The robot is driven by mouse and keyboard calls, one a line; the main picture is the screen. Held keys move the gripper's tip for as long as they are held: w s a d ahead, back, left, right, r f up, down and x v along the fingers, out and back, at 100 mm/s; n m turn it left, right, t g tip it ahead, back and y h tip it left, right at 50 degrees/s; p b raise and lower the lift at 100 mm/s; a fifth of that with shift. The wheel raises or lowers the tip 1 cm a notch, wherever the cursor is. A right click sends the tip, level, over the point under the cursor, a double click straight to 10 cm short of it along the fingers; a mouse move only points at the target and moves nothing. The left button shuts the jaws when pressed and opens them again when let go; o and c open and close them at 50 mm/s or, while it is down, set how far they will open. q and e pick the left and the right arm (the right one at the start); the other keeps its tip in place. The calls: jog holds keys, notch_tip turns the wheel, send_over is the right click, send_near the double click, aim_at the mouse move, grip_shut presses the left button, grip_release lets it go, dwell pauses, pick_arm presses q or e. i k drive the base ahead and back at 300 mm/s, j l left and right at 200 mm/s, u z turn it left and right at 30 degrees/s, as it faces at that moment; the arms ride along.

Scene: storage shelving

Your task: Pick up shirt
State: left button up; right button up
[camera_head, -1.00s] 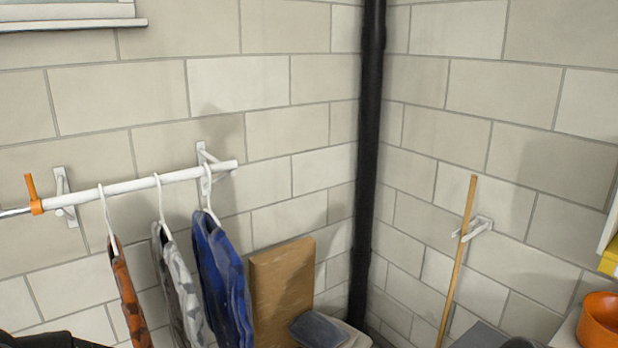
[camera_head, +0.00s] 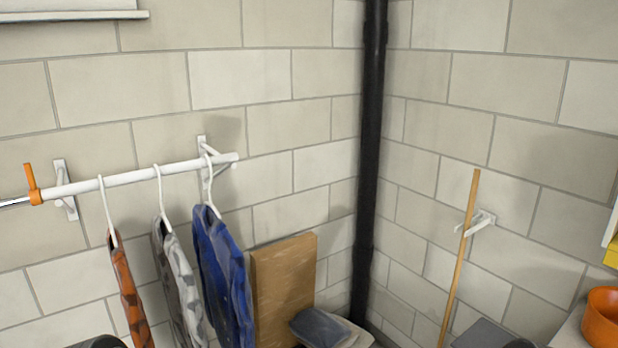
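Three shirts hang on white hangers from a white wall rail (camera_head: 130,177) at the left. The orange patterned shirt (camera_head: 128,290) is leftmost, the grey and white patterned shirt (camera_head: 180,285) is in the middle, and the blue shirt (camera_head: 222,275) is rightmost. The lower parts of the shirts run out of the bottom of the view. A dark rounded shape (camera_head: 97,342) shows at the bottom edge left of the orange shirt, perhaps part of my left arm. Neither gripper's fingers can be seen.
A brown board (camera_head: 282,285) leans on the wall right of the blue shirt, with a folded blue-grey cloth (camera_head: 320,328) by it. A black pipe (camera_head: 370,170) runs down the corner. A wooden stick (camera_head: 460,260) leans by a wall bracket (camera_head: 480,222). An orange bowl (camera_head: 602,318) stands at lower right.

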aim_at(141, 334)
jog(key=j+u, duration=0.25)
jog(key=i+j+u, duration=0.2)
jog(key=j, duration=0.25)
jog(key=j+u, duration=0.25)
jog(key=i+j, duration=0.05)
jog(key=j, duration=0.05)
